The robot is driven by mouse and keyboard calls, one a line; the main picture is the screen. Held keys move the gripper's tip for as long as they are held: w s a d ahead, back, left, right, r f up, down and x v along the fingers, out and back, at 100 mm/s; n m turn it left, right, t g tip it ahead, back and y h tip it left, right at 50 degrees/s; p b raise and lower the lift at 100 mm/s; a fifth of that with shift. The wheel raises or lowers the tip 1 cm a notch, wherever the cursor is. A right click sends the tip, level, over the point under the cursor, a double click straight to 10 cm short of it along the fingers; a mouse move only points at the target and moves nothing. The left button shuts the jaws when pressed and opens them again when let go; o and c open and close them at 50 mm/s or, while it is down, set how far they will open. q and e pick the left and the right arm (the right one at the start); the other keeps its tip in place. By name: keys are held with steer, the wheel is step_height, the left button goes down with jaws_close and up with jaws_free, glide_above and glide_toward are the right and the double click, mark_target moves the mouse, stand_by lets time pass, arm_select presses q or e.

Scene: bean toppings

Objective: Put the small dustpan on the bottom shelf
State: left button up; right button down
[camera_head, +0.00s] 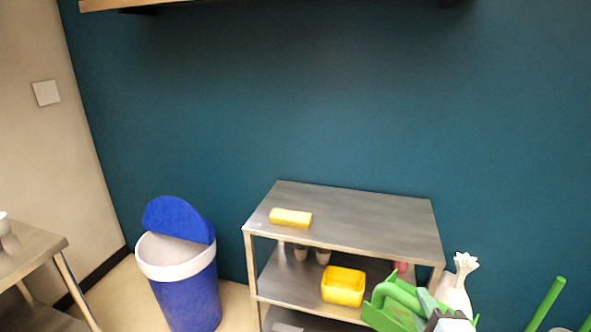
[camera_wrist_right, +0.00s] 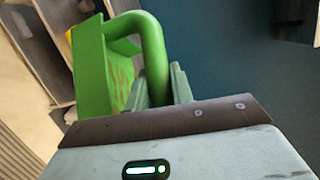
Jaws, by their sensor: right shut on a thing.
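The small green dustpan (camera_head: 393,305) is at the lower right of the head view, in front of the right end of a grey metal shelf unit (camera_head: 360,215). My right gripper (camera_head: 432,307) is shut on its handle. In the right wrist view the dustpan (camera_wrist_right: 95,72) shows its curved handle between the fingers of the right gripper (camera_wrist_right: 158,90). The bottom shelf (camera_head: 290,321) shows only in part at the lower edge of the head view; the dustpan and the frame edge hide the rest. My left gripper is not in view.
A yellow sponge (camera_head: 290,218) lies on the top shelf. A yellow bin (camera_head: 343,287) and cups (camera_head: 301,253) stand on the middle shelf. A blue trash can (camera_head: 185,285) stands left of the unit. A white bottle-like object (camera_head: 457,290) and green handles (camera_head: 546,303) are at right.

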steer(key=w+r, duration=0.7)
steer(key=r, duration=0.3)
steer(key=shift+y, duration=0.3)
steer(key=s+f, duration=0.2)
steer(key=f, duration=0.1)
steer(key=s+f, duration=0.1)
steer(key=f, duration=0.3)
steer(key=s+f, duration=0.2)
steer(key=f, duration=0.2)
steer(key=shift+s+a+f, duration=0.25)
steer(key=shift+s+a, duration=0.05)
steer(key=shift+s, duration=0.05)
steer(key=s+f, duration=0.3)
steer(key=s, duration=0.5)
steer(key=shift+w+r, duration=0.1)
